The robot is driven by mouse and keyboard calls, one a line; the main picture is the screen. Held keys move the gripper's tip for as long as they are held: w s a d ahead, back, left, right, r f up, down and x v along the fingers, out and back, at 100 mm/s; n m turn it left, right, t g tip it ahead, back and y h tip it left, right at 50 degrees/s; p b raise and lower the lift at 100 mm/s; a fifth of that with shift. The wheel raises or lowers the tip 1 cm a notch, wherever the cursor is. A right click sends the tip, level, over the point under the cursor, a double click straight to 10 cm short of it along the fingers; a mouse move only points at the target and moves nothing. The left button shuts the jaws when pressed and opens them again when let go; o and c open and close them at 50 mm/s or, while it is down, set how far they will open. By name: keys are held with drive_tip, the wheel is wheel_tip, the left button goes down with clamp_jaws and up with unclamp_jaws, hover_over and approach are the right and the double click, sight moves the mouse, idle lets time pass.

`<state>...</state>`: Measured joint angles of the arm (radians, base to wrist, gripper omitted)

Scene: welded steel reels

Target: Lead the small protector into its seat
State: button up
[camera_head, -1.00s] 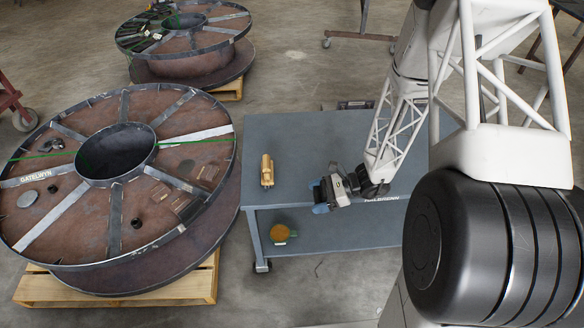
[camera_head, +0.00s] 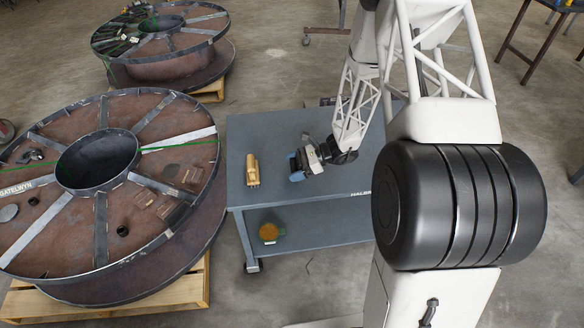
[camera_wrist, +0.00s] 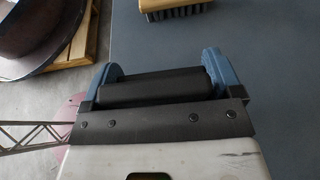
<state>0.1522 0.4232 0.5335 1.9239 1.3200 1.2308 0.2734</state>
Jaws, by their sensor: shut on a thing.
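My gripper (camera_head: 297,170) is over the blue-grey bench, to the right of a wooden brush. In the wrist view its two blue fingers (camera_wrist: 168,80) are shut on a dark, smooth block (camera_wrist: 155,88), which may be the small protector. The fingers hide its ends, and it is too small to make out in the head view. The large steel reel (camera_head: 60,228) lies flat at the left. Several brownish plates (camera_head: 143,199) and dark rings (camera_head: 122,230) are on its face. I cannot tell which spot is the seat.
The wooden brush (camera_head: 252,170) lies on the bench (camera_head: 230,140). An orange-brown round item (camera_head: 268,232) sits on the lower shelf. The reel rests on a wooden pallet (camera_head: 150,302), with a gap before the bench. A second reel (camera_head: 165,60) stands behind.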

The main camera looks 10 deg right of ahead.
sight(292, 167)
drive_tip(key=shift+w+a+f, duration=0.1)
drive_tip(key=shift+w, duration=1)
drive_tip(key=shift+w+f, duration=0.25)
drive_tip(key=shift+f, duration=1.3)
drive_tip(key=shift+f, duration=0.15)
drive_tip(key=o, duration=0.8)
drive_tip(key=shift+c, duration=0.2)
drive_tip(key=shift+v, duration=3.9)
